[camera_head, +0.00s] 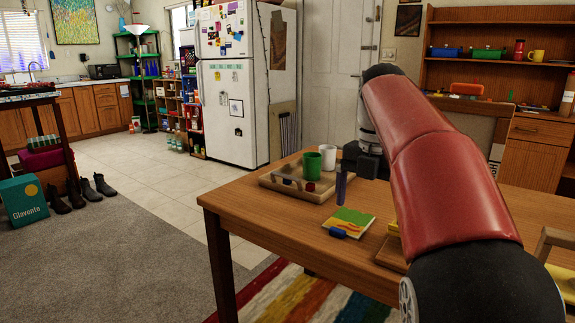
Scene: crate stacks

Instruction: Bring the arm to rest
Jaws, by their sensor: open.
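My red and black arm reaches from the lower right over the wooden table (265,211). Its far end bends down, and my gripper (358,162) is a dark shape low over the table's far side, just right of the white mug (327,157). The jaws are open, with nothing seen between them; the fingertips are small and partly hard to make out. A green cup (312,166) stands beside the white mug. A dark upright cylinder (341,186) stands at the tray's right.
A colourful book (353,220) with a blue object (337,233) at its edge lies near the table's front. A fridge (228,110) and shelves stand behind. The tiled floor at left is open.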

